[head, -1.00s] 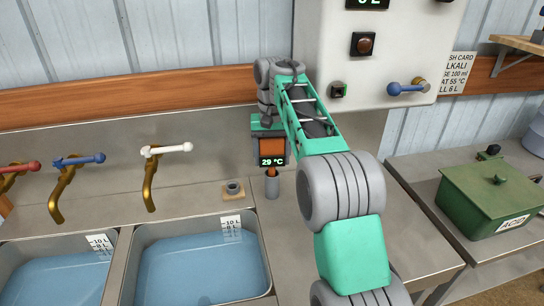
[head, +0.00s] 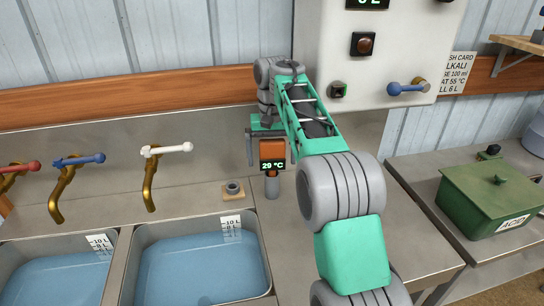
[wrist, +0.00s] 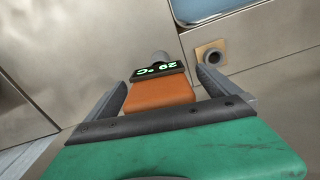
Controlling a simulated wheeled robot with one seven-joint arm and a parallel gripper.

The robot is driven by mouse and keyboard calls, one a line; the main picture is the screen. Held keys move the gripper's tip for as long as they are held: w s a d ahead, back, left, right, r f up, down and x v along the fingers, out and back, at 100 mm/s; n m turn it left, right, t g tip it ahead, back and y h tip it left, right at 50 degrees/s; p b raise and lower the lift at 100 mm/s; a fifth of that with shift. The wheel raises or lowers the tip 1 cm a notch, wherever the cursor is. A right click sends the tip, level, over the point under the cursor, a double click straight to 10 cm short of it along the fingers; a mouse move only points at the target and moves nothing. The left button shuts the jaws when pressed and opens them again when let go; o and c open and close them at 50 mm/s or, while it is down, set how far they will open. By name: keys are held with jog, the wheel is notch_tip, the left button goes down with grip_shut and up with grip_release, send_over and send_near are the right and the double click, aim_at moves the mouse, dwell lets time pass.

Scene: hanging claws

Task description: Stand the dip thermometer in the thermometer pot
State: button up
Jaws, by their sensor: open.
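The dip thermometer is an orange block with a lit display reading 29 °C (head: 273,157). It stands upright with its lower end in the grey cylindrical thermometer pot (head: 272,189) on the steel counter. In the wrist view the thermometer (wrist: 160,92) sits between my fingers, and the pot (wrist: 161,57) shows only partly beyond its display. My gripper (head: 271,152) is open around the orange block, with a finger apart on each side. My gripper (wrist: 160,82) also shows spread in the wrist view. The thermometer's tip inside the pot is hidden.
A wooden block with a grey ring (head: 233,190) sits left of the pot. Water-filled basins (head: 200,265) lie at the left below several taps (head: 150,180). A control panel (head: 420,40) hangs behind my arm. A green acid box (head: 485,205) stands at the right.

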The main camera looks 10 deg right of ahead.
jog(key=shift+r, duration=0.15)
notch_tip(320, 180, up, 10)
jog(key=p, duration=1)
jog(key=shift+s, duration=0.1)
jog(key=s+f+n+t, duration=0.1)
jog(key=s+f+t, duration=0.1)
jog(key=s, duration=1.2)
jog(key=s+f+t, duration=0.2)
jog(key=s+f, duration=0.3)
jog(key=s, duration=0.8)
jog(key=shift+s+d+f+n, duration=0.15)
jog(key=shift+s+f+n, duration=0.05)
jog(key=shift+s+n, duration=0.2)
